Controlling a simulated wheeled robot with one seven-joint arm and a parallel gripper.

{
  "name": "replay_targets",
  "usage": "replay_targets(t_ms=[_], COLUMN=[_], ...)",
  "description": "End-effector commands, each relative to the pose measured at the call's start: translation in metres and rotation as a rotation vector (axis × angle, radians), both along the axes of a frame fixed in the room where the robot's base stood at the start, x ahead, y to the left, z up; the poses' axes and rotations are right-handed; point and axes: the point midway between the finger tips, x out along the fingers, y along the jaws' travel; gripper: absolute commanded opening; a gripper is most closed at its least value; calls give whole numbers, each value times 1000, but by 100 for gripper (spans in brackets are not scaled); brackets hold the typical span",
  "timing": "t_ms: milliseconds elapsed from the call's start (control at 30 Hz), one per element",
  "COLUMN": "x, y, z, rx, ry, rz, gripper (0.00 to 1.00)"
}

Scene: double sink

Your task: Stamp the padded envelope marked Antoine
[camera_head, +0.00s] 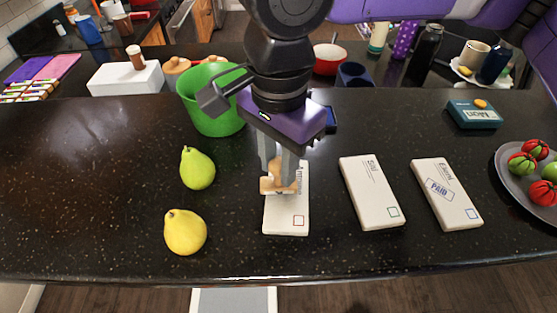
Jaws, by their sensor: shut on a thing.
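A white padded envelope (287,219) lies on the dark counter below my gripper, with a small red square near its front right corner. Its name is partly hidden by my gripper; the visible letters look like Antoine. My gripper (282,165) points down and is shut on a tan stamp (279,186). The stamp is over the back part of this envelope; I cannot tell whether it touches. A second white envelope (371,195) lies to the right with a green square. A third envelope (445,195) further right bears a blue PAID mark.
A green pear (197,168) and a yellow pear (185,232) lie left of the envelope. A green bucket (209,111) stands behind them. A dark blue object (331,118) shows partly behind my gripper. A teal box (474,115) and a plate (511,180) of tomatoes are at right.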

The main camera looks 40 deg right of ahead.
Motion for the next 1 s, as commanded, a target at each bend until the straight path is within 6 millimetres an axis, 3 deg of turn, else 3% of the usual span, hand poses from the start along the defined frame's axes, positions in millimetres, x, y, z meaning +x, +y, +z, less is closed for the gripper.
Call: replay_targets(t_ms=[1000], x=[0], y=[0], z=[-9], rx=[0], ry=[0], rz=[0], gripper=[2])
